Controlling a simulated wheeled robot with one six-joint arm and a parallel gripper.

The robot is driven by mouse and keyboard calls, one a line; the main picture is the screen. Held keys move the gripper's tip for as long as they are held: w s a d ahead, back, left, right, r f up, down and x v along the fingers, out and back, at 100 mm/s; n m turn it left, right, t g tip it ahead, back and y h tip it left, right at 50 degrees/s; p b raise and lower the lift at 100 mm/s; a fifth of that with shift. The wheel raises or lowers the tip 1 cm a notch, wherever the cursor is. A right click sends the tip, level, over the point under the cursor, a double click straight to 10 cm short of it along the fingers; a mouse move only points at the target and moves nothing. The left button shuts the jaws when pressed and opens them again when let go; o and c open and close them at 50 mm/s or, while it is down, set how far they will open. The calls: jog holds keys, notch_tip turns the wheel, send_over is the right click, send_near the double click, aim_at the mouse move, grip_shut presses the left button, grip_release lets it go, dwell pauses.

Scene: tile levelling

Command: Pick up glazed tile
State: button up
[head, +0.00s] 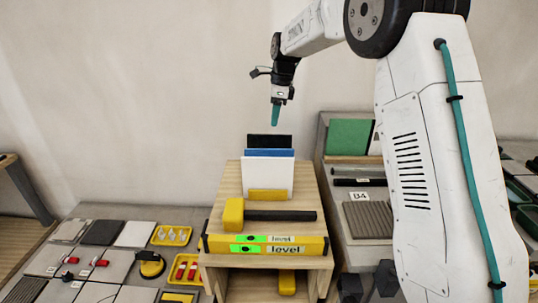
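Several thin tiles stand upright one behind another on a wooden stand (307,185): a white tile (268,177) in front, a blue tile (270,153) behind it and a black tile (270,140) at the back. A yellow block (267,195) sits at the white tile's foot. A green tile (349,136) leans on the bench to the right. I cannot tell which one is the glazed tile. My gripper (275,118) points down above the black tile in the picture, apart from it. Its teal fingertips overlap in this view, so their opening is hidden. No tile shows in it.
Flat tiles (103,266), a suction cup (151,265) and yellow trays (171,235) cover the left bench. A ribbed tile (368,220) lies on the right bench.

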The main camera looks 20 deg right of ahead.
aim_at(269, 135)
jog(key=f, duration=0.2)
jog(key=a+f, duration=0.1)
jog(key=f, duration=0.2)
jog(key=a+f, duration=0.1)
jog(key=f, duration=0.1)
jog(key=shift+f, duration=0.15)
grip_shut()
